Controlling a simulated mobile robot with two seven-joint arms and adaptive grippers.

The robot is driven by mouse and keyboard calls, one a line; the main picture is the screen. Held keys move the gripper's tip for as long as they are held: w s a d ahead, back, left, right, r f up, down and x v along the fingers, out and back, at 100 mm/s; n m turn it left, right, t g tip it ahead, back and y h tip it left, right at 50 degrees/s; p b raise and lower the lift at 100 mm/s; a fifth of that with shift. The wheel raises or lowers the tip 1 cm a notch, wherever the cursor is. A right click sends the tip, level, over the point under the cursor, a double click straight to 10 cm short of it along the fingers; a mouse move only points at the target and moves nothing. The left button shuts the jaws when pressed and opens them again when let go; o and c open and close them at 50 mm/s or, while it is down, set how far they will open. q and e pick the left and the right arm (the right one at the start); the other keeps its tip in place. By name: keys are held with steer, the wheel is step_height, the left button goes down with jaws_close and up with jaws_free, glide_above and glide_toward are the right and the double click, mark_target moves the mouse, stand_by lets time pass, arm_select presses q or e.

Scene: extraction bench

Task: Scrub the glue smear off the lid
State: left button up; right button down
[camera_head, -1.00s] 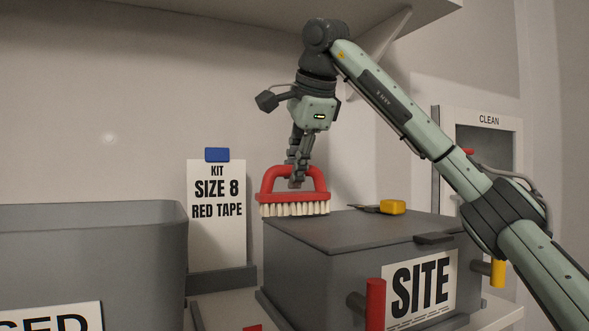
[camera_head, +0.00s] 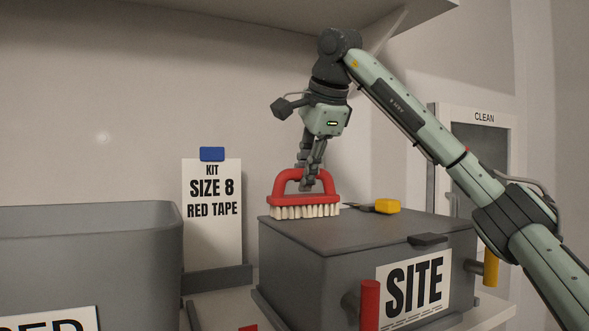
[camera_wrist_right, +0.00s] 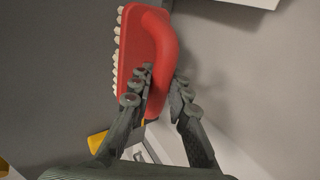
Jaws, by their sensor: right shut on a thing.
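A red scrubbing brush (camera_head: 303,198) with pale bristles is over the back left part of the lid (camera_head: 350,231) of the grey SITE box. My right gripper (camera_head: 311,183) is shut on the brush's arched handle from above. The bristles point down and look at or very close to the lid; I cannot tell if they touch. The brush also shows in the right wrist view (camera_wrist_right: 143,45), with the gripper's fingers (camera_wrist_right: 160,95) around its handle. No glue smear shows on the visible part of the lid. My left gripper is not in view.
A yellow-handled tool (camera_head: 387,206) lies on the lid right of the brush. A grey bin (camera_head: 90,255) stands at left, and a KIT card (camera_head: 212,225) stands behind. A CLEAN cabinet (camera_head: 482,118) is at right. A shelf (camera_head: 300,12) hangs above.

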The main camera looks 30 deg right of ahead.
mark_target(290, 170)
steer(key=shift+s+d+p, duration=0.1)
steer(key=shift+d+p, duration=0.65)
steer(key=shift+d, duration=1.15)
steer(key=shift+d+f, duration=0.15)
steer(key=shift+d, duration=0.05)
steer(key=shift+f, duration=0.1)
steer(key=shift+a, duration=0.2)
steer(key=shift+a, duration=0.6)
steer(key=shift+w+a, duration=0.2)
steer(key=shift+a, duration=2.75)
steer(key=shift+r, duration=0.25)
steer(key=shift+r, duration=2.95)
